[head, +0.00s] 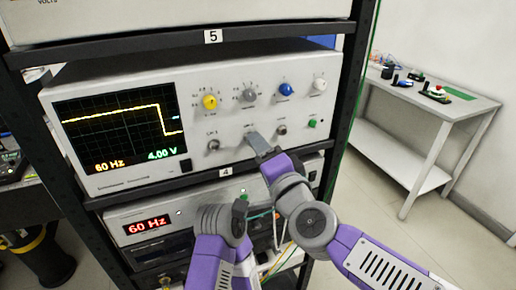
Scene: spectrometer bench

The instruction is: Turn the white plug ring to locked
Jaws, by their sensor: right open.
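I cannot make out a white plug ring with certainty. The oscilloscope (223,88) has a row of sockets along its lower front, including a left socket (213,145) and a right socket (281,129). My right gripper (257,143) is open, its grey fingers at the middle socket between these two. My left gripper (241,208) is lower, in front of the unit below. Its fingers are mostly hidden, so its opening does not show.
The oscilloscope stands on a black rack shelf (165,184) labelled 4. Above the sockets are yellow (210,102), grey (250,95), blue (286,89) and white (320,85) knobs. Below is a unit with a red 60 Hz display (147,225). A side table (455,108) stands right, with open floor before it.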

